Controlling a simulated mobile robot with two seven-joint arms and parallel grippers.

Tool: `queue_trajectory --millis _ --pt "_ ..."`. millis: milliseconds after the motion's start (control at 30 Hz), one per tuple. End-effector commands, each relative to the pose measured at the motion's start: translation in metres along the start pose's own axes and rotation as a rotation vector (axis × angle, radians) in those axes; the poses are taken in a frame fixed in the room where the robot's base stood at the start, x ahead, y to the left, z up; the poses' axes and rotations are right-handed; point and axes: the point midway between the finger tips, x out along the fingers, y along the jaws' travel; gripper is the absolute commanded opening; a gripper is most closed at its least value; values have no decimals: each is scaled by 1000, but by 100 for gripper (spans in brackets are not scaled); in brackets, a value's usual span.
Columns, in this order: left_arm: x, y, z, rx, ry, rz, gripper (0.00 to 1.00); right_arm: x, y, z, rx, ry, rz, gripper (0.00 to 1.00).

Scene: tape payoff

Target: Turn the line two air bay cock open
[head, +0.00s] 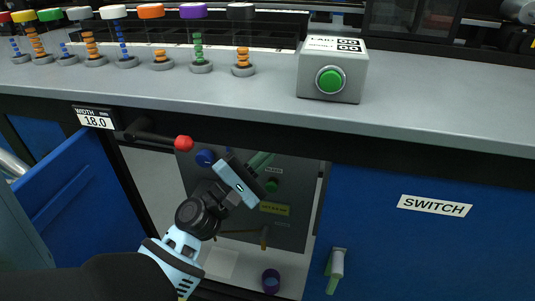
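Under the bench is an open bay with a grey panel (295,215) inside. A small yellow lever (264,238) hangs downward low on it, beside a thin brownish horizontal pipe (237,232); it looks like a cock, but its label cannot be read. My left gripper (251,172) is in front of the panel, above and left of the yellow lever and apart from it. Its light-blue body hides part of the panel. A green bar (261,160) shows just beyond it; I cannot tell whether the fingers are open or touch anything. My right gripper is not in view.
A blue door (75,205) stands open at left. A red-tipped black bar (160,137) juts across the bay's top. A blue knob (205,158) and green knob (272,185) are on the panel. A purple object (270,281) is on the bay floor. The SWITCH door (430,250) is shut.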

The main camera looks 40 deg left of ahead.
Motion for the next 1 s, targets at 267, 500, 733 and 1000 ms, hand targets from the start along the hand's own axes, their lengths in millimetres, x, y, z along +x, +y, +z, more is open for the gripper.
queue_trajectory --millis 267,500,733,1000 --pt "1 -3 1 -39 0 38 0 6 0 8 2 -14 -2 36" --pt "3 -4 3 -69 0 70 0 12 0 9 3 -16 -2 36" --pt "7 -9 7 -82 -2 82 0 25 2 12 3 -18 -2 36" --pt "18 -12 18 -82 -2 83 0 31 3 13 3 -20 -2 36"
